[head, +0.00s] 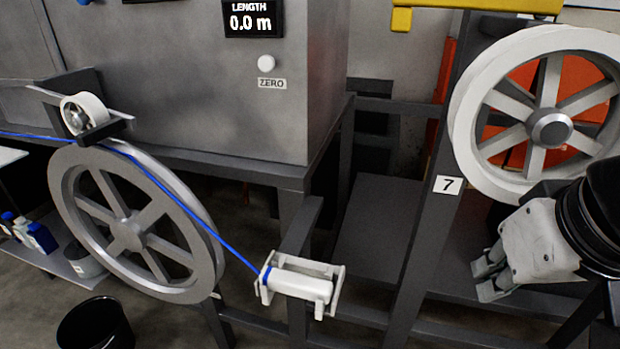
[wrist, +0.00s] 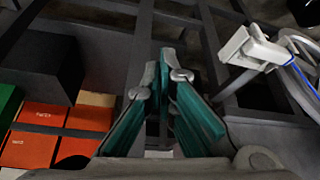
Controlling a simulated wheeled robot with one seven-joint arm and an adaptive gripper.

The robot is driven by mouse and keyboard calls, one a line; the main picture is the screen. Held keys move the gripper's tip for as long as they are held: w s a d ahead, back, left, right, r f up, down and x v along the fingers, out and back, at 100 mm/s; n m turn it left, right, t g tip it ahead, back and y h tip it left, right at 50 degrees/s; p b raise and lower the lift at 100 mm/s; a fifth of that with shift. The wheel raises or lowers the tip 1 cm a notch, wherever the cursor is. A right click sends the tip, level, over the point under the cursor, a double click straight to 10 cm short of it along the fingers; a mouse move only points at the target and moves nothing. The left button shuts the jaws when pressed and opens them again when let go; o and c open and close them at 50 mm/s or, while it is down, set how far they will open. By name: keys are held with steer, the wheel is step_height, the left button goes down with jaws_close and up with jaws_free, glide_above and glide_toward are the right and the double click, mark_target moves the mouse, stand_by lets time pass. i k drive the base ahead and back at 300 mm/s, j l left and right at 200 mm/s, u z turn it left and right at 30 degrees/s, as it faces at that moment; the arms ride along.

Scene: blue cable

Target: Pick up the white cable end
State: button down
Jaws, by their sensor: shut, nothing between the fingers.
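The white cable end (head: 296,285) is a white cylinder joined to the blue cable (head: 190,212). It lies in a small light bracket at the end of a grey frame arm, low in the middle of the head view. In the wrist view the white end (wrist: 262,48) shows at the upper right, with the blue cable leading off to the right. My gripper (head: 482,280) is at the right of the head view, well to the right of the cable end and apart from it. In the wrist view my gripper's teal-padded fingers (wrist: 168,60) are close together with nothing between them.
A grey spoked wheel (head: 125,232) carries the cable at left. A white reel (head: 550,131) is above my gripper. A grey post marked 7 (head: 447,185) stands between my gripper and the cable end. A black bin (head: 95,325) is at lower left. Orange boxes (wrist: 40,116) show in the wrist view.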

mark_target(284, 281)
steer(key=k, duration=0.2)
steer(key=k+j+u, duration=0.15)
steer(key=u, duration=0.15)
steer(key=k+j+u, duration=0.3)
steer(key=j+u, duration=0.2)
steer(key=u, duration=0.35)
